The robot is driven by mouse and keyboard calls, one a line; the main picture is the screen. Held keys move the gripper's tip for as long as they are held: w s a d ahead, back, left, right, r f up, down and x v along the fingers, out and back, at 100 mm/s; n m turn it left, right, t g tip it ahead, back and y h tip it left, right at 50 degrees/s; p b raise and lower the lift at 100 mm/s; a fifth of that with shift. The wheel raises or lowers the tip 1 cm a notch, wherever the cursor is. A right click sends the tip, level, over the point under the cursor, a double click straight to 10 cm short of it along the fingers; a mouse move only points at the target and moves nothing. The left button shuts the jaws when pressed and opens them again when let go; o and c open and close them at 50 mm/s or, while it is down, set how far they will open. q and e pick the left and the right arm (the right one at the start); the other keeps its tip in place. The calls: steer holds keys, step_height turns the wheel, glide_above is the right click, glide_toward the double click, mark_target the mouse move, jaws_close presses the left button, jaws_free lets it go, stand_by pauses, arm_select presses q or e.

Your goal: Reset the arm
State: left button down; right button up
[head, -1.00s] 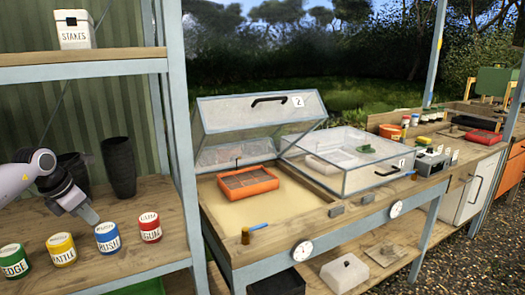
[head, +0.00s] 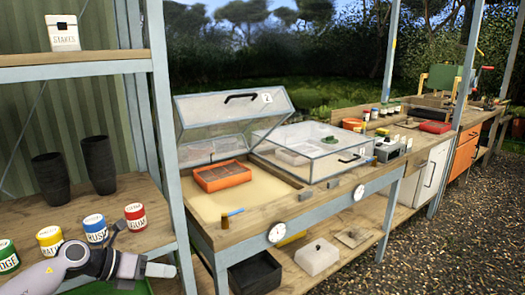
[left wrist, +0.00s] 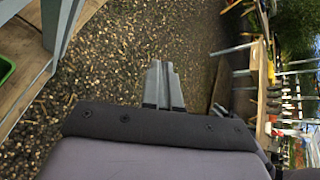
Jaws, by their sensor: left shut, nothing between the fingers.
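My left gripper (head: 160,270) is at the lower left of the head view, in front of the shelf edge, pointing right. Its fingers are together and empty. In the left wrist view the shut fingers (left wrist: 163,84) point out over gravel. My right gripper is not in view. Behind my left arm, a row of labelled tins stands on the shelf: green (head: 8,257), yellow (head: 50,241), blue (head: 95,229) and red (head: 135,216). My arm partly covers the fronts of some of them.
The wooden shelf (head: 150,190) also holds two black pots (head: 98,165). Right of its post stands a bench with an orange tray (head: 222,176) in an open glazed frame and a closed glazed cover (head: 310,150). Gravel (head: 440,240) lies free at the right.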

arm_select(q)
steer(key=s+d+f+n+t+h, duration=0.3)
steer(key=s+d+n+t, duration=0.35)
steer(key=d+n, duration=0.6)
steer(key=s+a+f+n+g+y, duration=0.1)
steer(key=s+f+n+y, duration=0.4)
steer(key=s+n, duration=0.5)
steer(key=s+a+f+n+g+y, duration=0.1)
steer(key=s+a+f+n+y, duration=0.3)
steer(key=s+f+n, duration=0.6)
steer(key=n+y, duration=0.1)
steer(key=n, duration=0.3)
steer(key=shift+a+f, duration=0.2)
steer(key=shift+a, duration=0.1)
